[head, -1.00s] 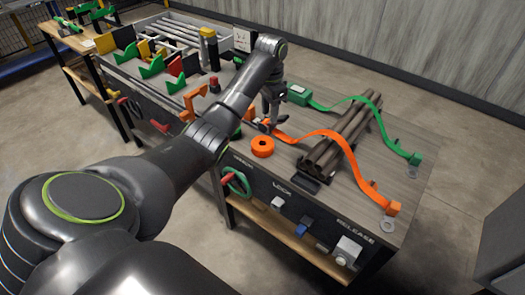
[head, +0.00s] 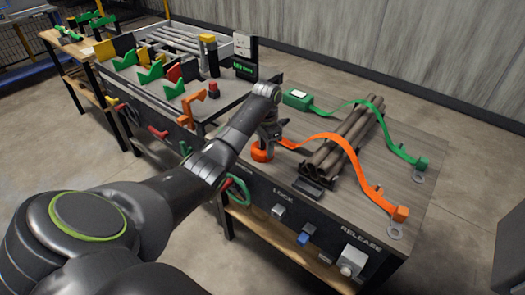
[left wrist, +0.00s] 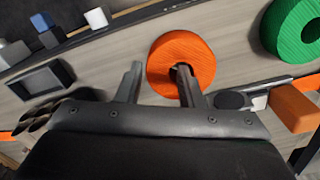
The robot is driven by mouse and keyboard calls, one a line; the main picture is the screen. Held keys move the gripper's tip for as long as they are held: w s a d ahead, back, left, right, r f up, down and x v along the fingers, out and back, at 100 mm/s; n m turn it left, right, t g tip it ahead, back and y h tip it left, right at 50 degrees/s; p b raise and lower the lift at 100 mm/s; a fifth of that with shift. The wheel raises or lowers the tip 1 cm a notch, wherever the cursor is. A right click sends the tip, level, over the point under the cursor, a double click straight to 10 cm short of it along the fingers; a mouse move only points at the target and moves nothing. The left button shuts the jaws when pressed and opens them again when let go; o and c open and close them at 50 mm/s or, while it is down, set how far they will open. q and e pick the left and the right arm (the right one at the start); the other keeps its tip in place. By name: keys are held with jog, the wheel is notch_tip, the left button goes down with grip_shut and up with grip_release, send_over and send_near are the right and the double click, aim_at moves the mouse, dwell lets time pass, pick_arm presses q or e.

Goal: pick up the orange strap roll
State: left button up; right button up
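The orange strap roll (head: 262,153) sits on the workbench near its front left corner. My left gripper (head: 266,137) is right above it and partly hides it in the head view. In the left wrist view, the roll (left wrist: 190,50) is a thick ring with a dark hole. My left gripper (left wrist: 160,78) is open there. One finger overlaps the hole and the other is beside the outer left edge, with part of the ring's wall between them. Whether the fingers touch the roll cannot be told. My right gripper is not in view.
Dark pipes (head: 345,138) lie bundled to the right under an orange strap (head: 340,141) and a green strap (head: 385,125). An orange block (left wrist: 296,107) lies beside the roll. A cart with colored brackets (head: 150,74) stands left.

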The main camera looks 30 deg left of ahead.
pick_arm(q)
jog(key=shift+f, duration=0.75)
grip_shut()
